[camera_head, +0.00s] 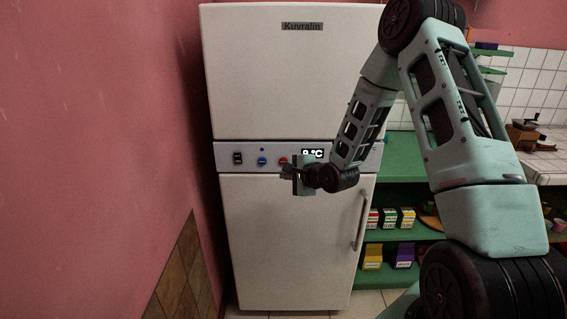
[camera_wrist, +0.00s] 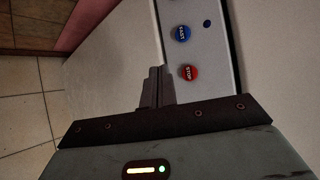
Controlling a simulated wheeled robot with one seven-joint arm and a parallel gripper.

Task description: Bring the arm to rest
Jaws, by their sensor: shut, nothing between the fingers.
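My gripper (camera_head: 286,172) is in front of the white fridge (camera_head: 285,235), near its control panel (camera_head: 226,150). In the wrist view the two fingers (camera_wrist: 157,86) are together with nothing between them. A red STOP button (camera_wrist: 188,72) is just right of the fingertips in that view, and a blue button (camera_wrist: 181,33) lies above it. I cannot tell whether the fingers touch the panel. My arm reaches in from the right and hides part of the panel and its display (camera_head: 313,153).
A pink wall (camera_head: 95,130) stands close on the left. To the right of the fridge are green shelves (camera_head: 400,230) with small coloured boxes (camera_head: 390,218). A tiled counter with a coffee grinder (camera_head: 522,137) is at the far right. The lower door has a vertical handle (camera_head: 361,220).

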